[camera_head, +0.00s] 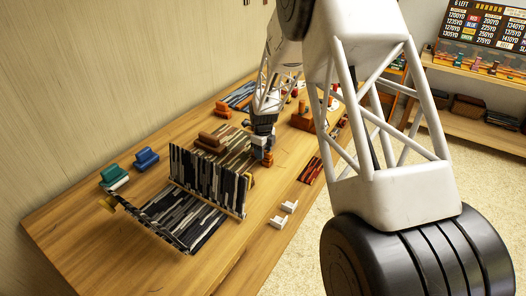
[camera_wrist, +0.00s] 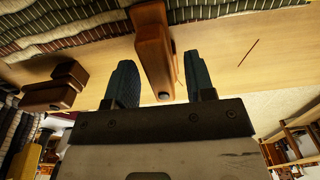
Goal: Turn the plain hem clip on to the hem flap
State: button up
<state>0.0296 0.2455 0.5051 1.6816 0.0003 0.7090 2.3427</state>
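A black, white and grey striped flap (camera_head: 207,180) stands upright on the table, with a wooden bar along its lower edge. My gripper (camera_head: 264,152) is just right of it, pointing down. In the wrist view my gripper (camera_wrist: 160,82) has its two dark teal fingers apart, on either side of a brown wooden clip (camera_wrist: 154,48). The clip sits by the edge of striped cloth (camera_wrist: 70,30). In the head view the fingers mostly hide it. I cannot tell whether this clip is the plain one.
A brown block (camera_head: 212,142) rests behind the flap. Teal (camera_head: 114,176) and blue (camera_head: 146,158) blocks stand at the left. An orange-brown stand (camera_head: 303,118) is beyond my gripper. The table's (camera_head: 100,240) front left is clear.

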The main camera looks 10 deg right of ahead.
jog(key=shift+r, duration=0.1)
jog(key=shift+r, duration=3.75)
jog(key=shift+r, duration=0.1)
jog(key=shift+s+r, duration=0.2)
jog(key=s+a+r+n+t, duration=0.1)
jog(key=s+r+n, duration=0.7)
jog(key=s, duration=0.4)
jog(key=s+r+n, duration=0.6)
jog(key=s+r, duration=0.5)
jog(key=s, duration=0.1)
jog(key=s+r+n+t, duration=0.1)
jog(key=s+r+n, duration=0.1)
jog(key=s+n, duration=1.1)
jog(key=s+a, duration=0.1)
jog(key=s, duration=1.1)
jog(key=shift+s+t, duration=0.15)
jog(key=shift+t, duration=0.15)
